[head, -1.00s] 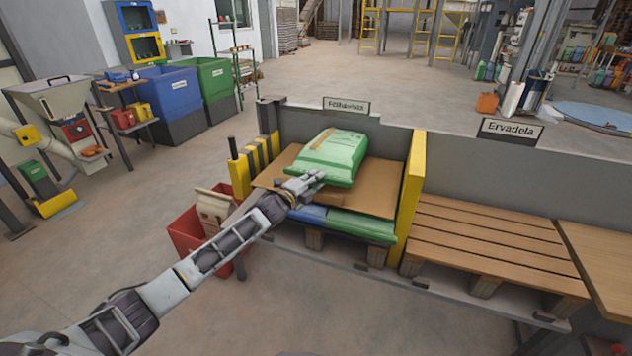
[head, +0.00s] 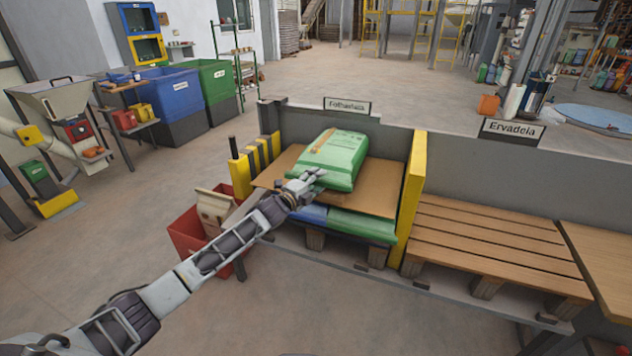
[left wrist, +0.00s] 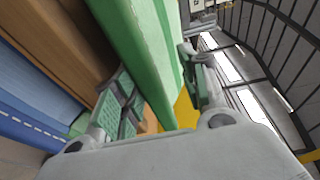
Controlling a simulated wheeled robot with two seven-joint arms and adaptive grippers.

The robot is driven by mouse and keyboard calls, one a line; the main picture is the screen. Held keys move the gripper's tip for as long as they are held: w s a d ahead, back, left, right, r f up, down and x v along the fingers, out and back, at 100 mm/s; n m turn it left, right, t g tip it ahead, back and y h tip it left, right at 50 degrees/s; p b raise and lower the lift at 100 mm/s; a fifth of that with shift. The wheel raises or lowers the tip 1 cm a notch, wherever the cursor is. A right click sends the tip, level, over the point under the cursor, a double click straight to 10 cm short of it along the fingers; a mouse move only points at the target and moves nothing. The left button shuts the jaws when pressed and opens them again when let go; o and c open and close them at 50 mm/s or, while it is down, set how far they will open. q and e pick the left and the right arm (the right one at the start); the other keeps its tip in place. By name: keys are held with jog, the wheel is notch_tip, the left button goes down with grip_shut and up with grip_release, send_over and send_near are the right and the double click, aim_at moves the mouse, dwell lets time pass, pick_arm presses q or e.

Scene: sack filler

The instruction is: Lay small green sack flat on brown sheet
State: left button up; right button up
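The small green sack (head: 334,154), with an orange patch near its far left edge, is over the brown sheet (head: 384,199). I cannot tell whether its whole underside touches the sheet. My left gripper (head: 314,181) is at the sack's near left corner. In the left wrist view the sack (left wrist: 142,45) runs between the two fingers (left wrist: 158,92), which close on its edge from both sides. The sheet also shows in that view (left wrist: 62,35). My right gripper is not in view.
Beneath the sheet lie a blue sack (head: 310,213) and another green sack (head: 362,226) on a pallet. A yellow divider (head: 413,200) stands right of them, with an empty slatted pallet (head: 485,245) beyond. A red bin (head: 190,232) stands at the left. A grey wall runs behind.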

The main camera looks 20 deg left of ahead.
pick_arm(q)
jog(key=shift+f, duration=0.25)
jog(key=shift+s, duration=0.1)
jog(key=shift+s+a+r, duration=0.1)
jog(key=shift+s+a, duration=0.2)
jog(key=shift+s, duration=0.5)
jog(key=v, duration=1)
jog(key=shift+r, duration=0.15)
jog(key=shift+s, duration=0.1)
dwell(0.9)
